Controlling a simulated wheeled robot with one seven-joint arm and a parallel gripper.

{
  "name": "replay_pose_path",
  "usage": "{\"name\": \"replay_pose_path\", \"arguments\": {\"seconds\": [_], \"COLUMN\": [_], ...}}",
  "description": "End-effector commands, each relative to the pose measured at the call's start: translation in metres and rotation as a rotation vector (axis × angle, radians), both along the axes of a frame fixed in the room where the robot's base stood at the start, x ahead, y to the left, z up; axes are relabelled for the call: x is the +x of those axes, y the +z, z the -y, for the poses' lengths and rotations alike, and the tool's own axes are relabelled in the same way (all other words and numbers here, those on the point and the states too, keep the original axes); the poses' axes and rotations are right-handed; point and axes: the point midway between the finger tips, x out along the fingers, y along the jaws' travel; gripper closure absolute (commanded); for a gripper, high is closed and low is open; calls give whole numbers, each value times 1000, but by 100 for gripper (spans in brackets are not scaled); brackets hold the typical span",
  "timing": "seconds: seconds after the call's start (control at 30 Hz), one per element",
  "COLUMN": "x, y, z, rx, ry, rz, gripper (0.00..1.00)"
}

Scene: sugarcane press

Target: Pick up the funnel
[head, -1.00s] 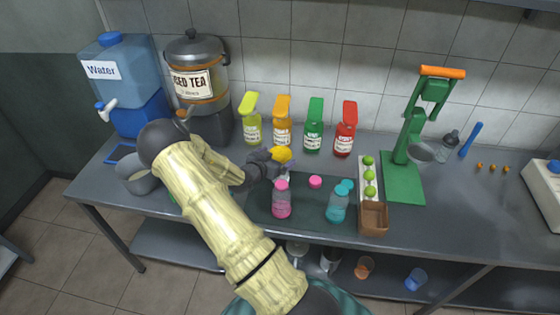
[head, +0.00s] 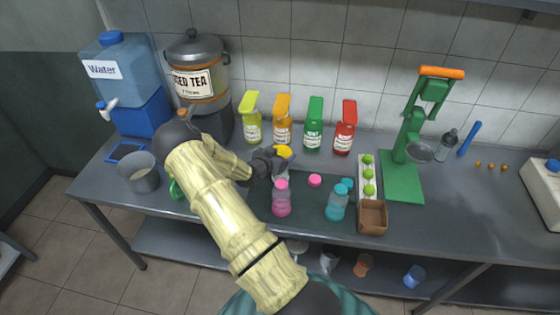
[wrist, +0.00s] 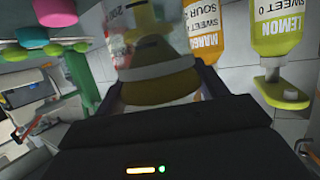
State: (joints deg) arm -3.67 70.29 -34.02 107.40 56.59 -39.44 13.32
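The yellow funnel (head: 285,151) shows at the fingers of my gripper (head: 271,160) in the head view, above the serving mat behind the pink bottle. In the wrist view the funnel (wrist: 158,90) appears between my two fingers (wrist: 160,95), with a clear marked container (wrist: 140,38) around or beyond its narrow part. The fingers stand wide apart, one on each side of the funnel. I see no clear grip on it, and its lower part is partly hidden by my gripper in the head view.
A pink bottle (head: 281,199) stands close in front of my gripper, and a blue bottle (head: 336,203) is to the right. Yellow (head: 252,120), orange (head: 282,122), green (head: 313,126) and red (head: 345,130) syrup bottles stand behind. The green press (head: 403,180) is farther right.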

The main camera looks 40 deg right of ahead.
Motion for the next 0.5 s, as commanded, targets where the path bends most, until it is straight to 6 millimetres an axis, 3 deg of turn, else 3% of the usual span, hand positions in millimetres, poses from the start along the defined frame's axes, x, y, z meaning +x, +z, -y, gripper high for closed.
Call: {"name": "replay_pose_path", "arguments": {"seconds": [0.07,0.5], "x": [0,1], "y": [0,10], "z": [0,0], "rx": [0,0], "ry": [0,0], "rz": [0,3], "gripper": [50,50]}}
